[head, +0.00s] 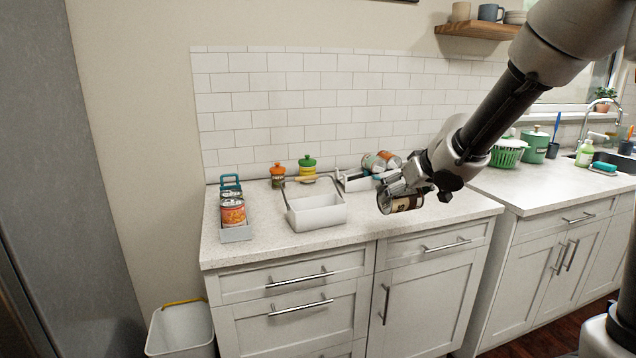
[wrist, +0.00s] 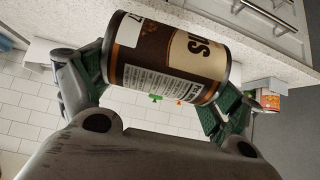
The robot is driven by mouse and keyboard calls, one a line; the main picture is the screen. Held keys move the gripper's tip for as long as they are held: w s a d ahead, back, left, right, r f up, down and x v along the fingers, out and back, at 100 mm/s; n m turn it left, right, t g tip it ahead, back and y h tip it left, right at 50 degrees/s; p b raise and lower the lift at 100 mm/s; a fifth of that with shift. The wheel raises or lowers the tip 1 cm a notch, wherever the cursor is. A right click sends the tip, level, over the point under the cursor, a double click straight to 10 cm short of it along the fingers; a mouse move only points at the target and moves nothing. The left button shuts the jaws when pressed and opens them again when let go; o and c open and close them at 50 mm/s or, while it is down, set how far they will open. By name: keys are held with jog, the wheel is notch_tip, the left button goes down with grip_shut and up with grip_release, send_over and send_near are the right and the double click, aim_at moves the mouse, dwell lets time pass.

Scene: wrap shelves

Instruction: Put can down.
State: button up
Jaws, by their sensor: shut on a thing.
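My gripper (head: 404,188) is shut on a brown and cream can (head: 402,205). The can lies on its side between the fingers, above the front part of the right-hand end of the counter (head: 263,245). In the wrist view the can (wrist: 170,58) fills the space between the two green-padded fingers of my gripper (wrist: 158,88), its label facing the camera. I cannot tell from the head view how high the can is above the counter.
A white handled caddy (head: 318,212) stands mid-counter. A grey tray (head: 236,234) with several cans is at left. More cans (head: 374,163) lie in a holder behind my gripper. Orange (head: 277,174) and green-lidded (head: 307,166) jars stand at the back. Front counter is clear.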

aim_at(404, 197)
jog(key=shift+w+r, duration=0.15)
jog(key=shift+r, duration=0.05)
jog(key=shift+w, duration=0.15)
jog(key=shift+w+d+f, duration=0.15)
jog(key=shift+f, duration=0.25)
jog(key=shift+w+d+f, duration=0.15)
jog(key=shift+d+f, duration=0.15)
jog(key=shift+f, duration=0.2)
jog(key=shift+w+d+f, duration=0.1)
jog(key=shift+d+f, duration=0.15)
jog(key=shift+f, duration=0.25)
jog(key=s+d+f+m+h, duration=0.1)
jog(key=s+d+f, duration=0.1)
jog(key=f, duration=0.5)
jog(key=s+d+f+m+h, duration=0.1)
jog(key=s+d+f, duration=0.1)
jog(key=f, duration=0.5)
jog(key=s+d+f+m+h, duration=0.1)
jog(key=s+d+f+m, duration=0.1)
jog(key=f, duration=0.5)
jog(key=shift+s+d+t, duration=0.3)
jog(key=shift+s+d, duration=0.1)
jog(key=shift+s, duration=0.5)
